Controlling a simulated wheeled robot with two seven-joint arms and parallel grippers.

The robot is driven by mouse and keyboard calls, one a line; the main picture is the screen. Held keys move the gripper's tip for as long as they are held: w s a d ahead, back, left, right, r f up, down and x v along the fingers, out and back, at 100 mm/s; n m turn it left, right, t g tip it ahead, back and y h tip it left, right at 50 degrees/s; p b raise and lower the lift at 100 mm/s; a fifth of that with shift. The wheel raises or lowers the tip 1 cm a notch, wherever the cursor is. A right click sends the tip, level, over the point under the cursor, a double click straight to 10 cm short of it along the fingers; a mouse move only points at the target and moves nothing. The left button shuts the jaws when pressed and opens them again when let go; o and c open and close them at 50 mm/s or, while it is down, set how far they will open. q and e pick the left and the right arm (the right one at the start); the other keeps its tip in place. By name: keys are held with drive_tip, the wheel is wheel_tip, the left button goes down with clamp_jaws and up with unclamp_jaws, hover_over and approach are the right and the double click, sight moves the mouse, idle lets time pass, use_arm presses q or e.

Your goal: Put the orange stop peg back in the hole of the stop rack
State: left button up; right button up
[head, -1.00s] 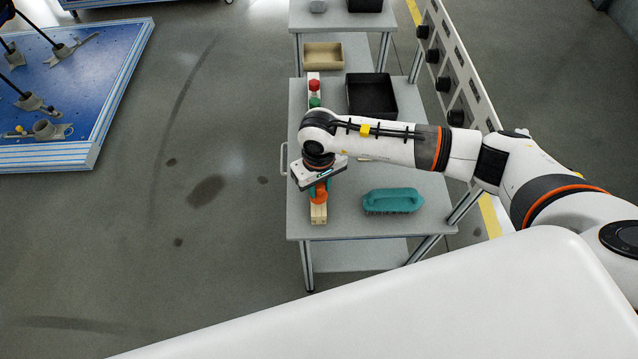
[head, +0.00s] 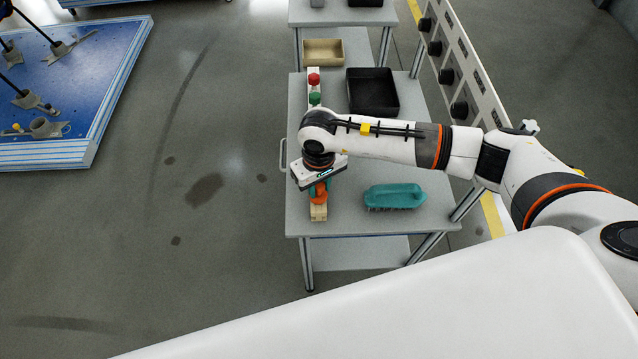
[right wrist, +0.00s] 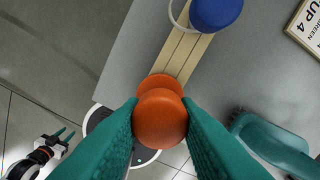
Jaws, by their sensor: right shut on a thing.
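My right gripper (right wrist: 160,125) is shut on the orange stop peg (right wrist: 160,120), whose round knob sits between its teal fingers. In the head view this gripper (head: 319,192) is over the near end of the stop rack, at the cart's near left. The stop rack is a pale wooden strip (right wrist: 180,55), and its near end shows in the head view (head: 318,213). An orange disc shows just beyond the knob, over the rack's end. Whether the peg is in the hole is hidden. My left gripper (right wrist: 62,139) shows small at the right wrist view's lower left, fingers apart.
A blue knob (right wrist: 215,10) stands on the rack farther along. A teal brush (head: 394,196) lies to the right on the grey cart (head: 350,222). Red (head: 314,78) and green (head: 315,98) knobs, a black tray (head: 372,108) and a beige box (head: 323,52) are farther back.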

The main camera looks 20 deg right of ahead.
use_arm(q)
drive_tip(key=shift+f+b, duration=0.4)
drive_tip(key=shift+f, duration=0.1)
use_arm(e)
drive_tip(key=shift+f, duration=0.45)
use_arm(q)
drive_tip(key=shift+r, duration=0.1)
use_arm(e)
drive_tip(key=o, duration=1)
drive_tip(key=shift+r, duration=0.1)
